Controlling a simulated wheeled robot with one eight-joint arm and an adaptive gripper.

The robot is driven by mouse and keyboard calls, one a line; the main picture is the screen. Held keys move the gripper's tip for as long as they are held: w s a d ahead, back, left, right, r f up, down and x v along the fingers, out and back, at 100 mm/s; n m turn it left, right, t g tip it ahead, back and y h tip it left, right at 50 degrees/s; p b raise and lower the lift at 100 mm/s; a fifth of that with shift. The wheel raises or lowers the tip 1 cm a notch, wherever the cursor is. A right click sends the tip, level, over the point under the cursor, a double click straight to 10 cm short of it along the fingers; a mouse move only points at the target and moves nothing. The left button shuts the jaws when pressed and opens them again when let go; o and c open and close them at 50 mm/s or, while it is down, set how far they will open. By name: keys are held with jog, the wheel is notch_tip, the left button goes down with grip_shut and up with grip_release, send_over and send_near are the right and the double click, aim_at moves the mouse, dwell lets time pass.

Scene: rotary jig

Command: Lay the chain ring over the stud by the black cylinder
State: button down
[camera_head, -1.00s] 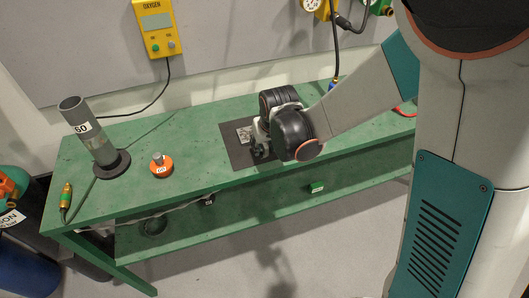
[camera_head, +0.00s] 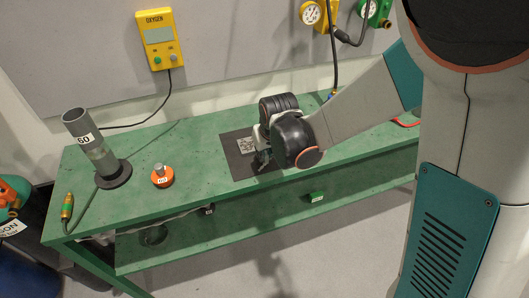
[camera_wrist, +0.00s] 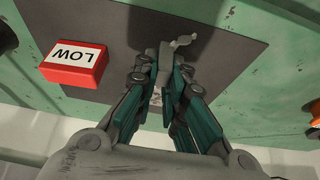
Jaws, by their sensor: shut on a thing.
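My gripper (camera_wrist: 165,72) points down over the dark mat (camera_head: 234,165) on the green bench. Its fingers are close together on a small grey metal piece (camera_wrist: 182,41), seemingly the chain ring; its outline is too small to be sure. An orange base with a short grey stud (camera_head: 160,169) stands on the bench, well left of my gripper. At the wrist view's left edge a dark round thing (camera_wrist: 5,38) is cut off. Which one is the black cylinder, I cannot tell.
A red block marked LOW (camera_wrist: 74,64) lies on the mat's edge, hidden in the head view. A printed plate (camera_head: 246,144) lies on the mat. Bench between mat and orange base is clear. A yellow oxygen box (camera_head: 159,38) hangs on the wall.

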notch_tip(320, 180, up, 19)
jog(key=p, duration=1.2)
jog(key=shift+f, duration=0.2)
jog(key=shift+s, duration=0.1)
